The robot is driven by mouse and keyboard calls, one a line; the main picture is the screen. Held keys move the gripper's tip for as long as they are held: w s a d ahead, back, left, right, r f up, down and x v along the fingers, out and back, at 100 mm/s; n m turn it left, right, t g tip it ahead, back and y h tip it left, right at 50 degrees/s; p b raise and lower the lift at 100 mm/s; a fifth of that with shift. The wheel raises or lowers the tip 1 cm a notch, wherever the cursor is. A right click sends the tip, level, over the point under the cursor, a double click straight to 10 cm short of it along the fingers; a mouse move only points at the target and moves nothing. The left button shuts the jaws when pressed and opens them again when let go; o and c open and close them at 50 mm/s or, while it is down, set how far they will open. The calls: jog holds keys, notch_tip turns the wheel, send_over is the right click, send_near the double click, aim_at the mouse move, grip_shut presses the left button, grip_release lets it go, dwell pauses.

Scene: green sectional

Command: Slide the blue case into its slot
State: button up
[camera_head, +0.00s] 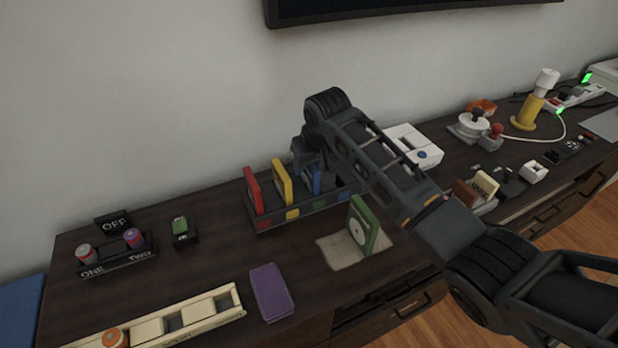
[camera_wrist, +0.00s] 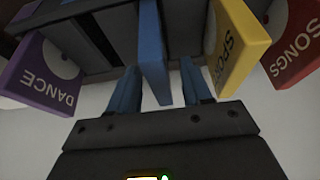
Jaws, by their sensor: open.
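The blue case (camera_head: 314,182) stands upright in the dark rack (camera_head: 305,211), right of a yellow case (camera_head: 282,182) and a red case (camera_head: 254,191). My gripper (camera_head: 308,162) is above and behind it. In the wrist view, the blue case (camera_wrist: 153,50) shows edge-on between the two spread fingers of my gripper (camera_wrist: 158,66), with a gap on both sides. Its lower end reaches into the rack (camera_wrist: 185,18); how deep it sits I cannot tell. The rack's front has coloured squares, and my arm hides its right end in the head view.
In the wrist view, yellow SPORT (camera_wrist: 235,45) and red SONGS (camera_wrist: 294,40) cases flank one side, a purple DANCE case (camera_wrist: 42,75) the other. A green case (camera_head: 362,226) stands on a pale mat (camera_head: 338,254). The wall is close behind.

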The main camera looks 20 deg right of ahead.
jog(key=shift+c, duration=0.5)
grip_shut()
